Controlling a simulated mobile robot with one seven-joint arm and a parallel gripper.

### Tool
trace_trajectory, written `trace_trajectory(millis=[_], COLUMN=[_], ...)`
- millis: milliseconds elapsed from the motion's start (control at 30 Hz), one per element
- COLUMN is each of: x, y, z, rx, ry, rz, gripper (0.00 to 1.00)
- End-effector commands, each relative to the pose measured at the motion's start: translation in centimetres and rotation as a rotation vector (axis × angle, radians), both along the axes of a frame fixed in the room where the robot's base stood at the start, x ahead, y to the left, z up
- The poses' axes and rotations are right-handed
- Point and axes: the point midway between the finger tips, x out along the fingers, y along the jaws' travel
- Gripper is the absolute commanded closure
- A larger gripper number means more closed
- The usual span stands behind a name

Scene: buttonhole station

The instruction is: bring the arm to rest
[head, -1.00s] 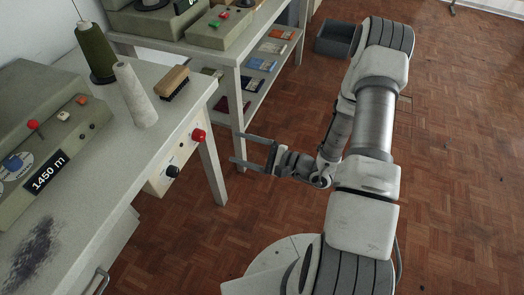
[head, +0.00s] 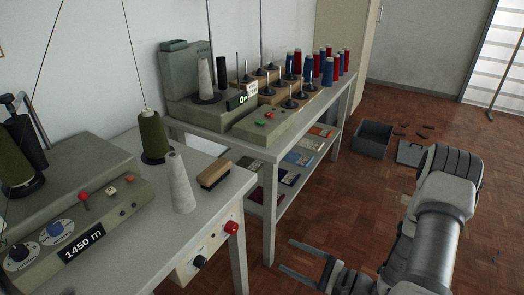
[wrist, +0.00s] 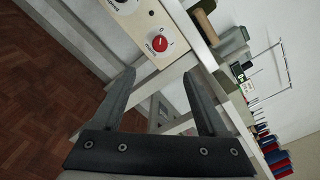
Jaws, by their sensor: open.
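My gripper (head: 300,260) is at the lower middle of the head view, with its two fingers spread and nothing between them. It points left toward the near table's front panel and hangs over the floor, apart from the table. In the wrist view the open gripper (wrist: 160,92) shows both fingers, with a table leg and frame seen between and beyond them. The red knob (wrist: 159,44) on the panel lies just past the fingertips there. My arm runs down the right side of the head view, folded.
The near table (head: 120,250) bears a winder, a white cone (head: 179,185), a green cone (head: 153,135) and a brush (head: 215,173). A second table (head: 270,155) holds spools and a machine. A grey bin (head: 373,138) stands on the floor. The floor at right is open.

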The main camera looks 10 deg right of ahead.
Motion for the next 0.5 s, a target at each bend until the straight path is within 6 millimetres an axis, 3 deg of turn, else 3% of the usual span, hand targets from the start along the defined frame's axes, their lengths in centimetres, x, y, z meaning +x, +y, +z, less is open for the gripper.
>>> trace_trajectory(millis=[167, 500], x=[-0.1, -3.1], y=[0.9, 5.0], z=[1.8, 9.1], rx=[-0.026, -0.228], ry=[-0.015, -0.050], rz=[0.077, 0.477], gripper=[0.23, 0.23])
